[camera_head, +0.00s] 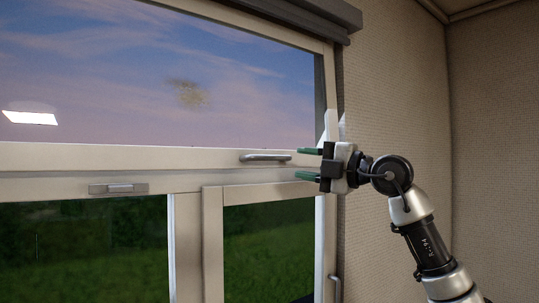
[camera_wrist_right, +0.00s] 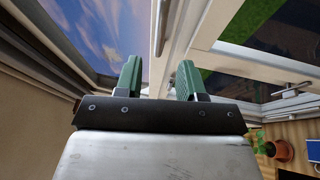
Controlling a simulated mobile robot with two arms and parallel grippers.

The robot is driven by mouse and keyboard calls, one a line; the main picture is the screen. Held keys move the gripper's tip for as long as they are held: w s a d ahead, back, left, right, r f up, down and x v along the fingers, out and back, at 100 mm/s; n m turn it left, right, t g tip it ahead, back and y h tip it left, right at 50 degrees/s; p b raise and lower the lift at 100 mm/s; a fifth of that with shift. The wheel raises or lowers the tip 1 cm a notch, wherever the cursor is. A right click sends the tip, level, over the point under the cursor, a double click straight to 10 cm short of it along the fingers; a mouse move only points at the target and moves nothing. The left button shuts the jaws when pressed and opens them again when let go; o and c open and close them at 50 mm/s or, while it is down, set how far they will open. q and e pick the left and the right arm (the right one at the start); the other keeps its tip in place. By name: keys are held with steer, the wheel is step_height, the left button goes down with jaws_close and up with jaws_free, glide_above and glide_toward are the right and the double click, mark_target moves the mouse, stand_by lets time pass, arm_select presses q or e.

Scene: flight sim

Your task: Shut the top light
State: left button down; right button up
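The top light (camera_head: 150,158) is the wide upper window with a white frame; sky shows through its glass. A grey bar handle (camera_head: 265,157) sits on its bottom rail near the right end. A white piece stands out at its lower right corner, but I cannot tell how far the sash is ajar. My right gripper (camera_head: 308,164) is just right of the handle, its green fingers apart, one above the other, with nothing visible between them. In the right wrist view the gripper (camera_wrist_right: 158,75) also shows spread fingers. My left gripper is out of view.
Below are lower panes with a grey latch (camera_head: 118,188) and another handle (camera_head: 335,288). A textured wall (camera_head: 390,95) stands close on the right, and a dark blind box (camera_head: 310,14) runs above. A plant pot (camera_wrist_right: 279,149) shows in the wrist view.

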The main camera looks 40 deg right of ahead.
mark_target(271, 159)
steer(key=p+x, duration=0.4)
steer(key=x, duration=0.3)
steer(key=shift+w+a+r, duration=0.2)
steer(key=shift+w+r, duration=0.05)
steer(key=shift+w, duration=0.1)
steer(key=shift+w+a+f, duration=0.1)
steer(key=shift+w+a, duration=0.1)
steer(key=shift+w, duration=0.45)
jaws_close()
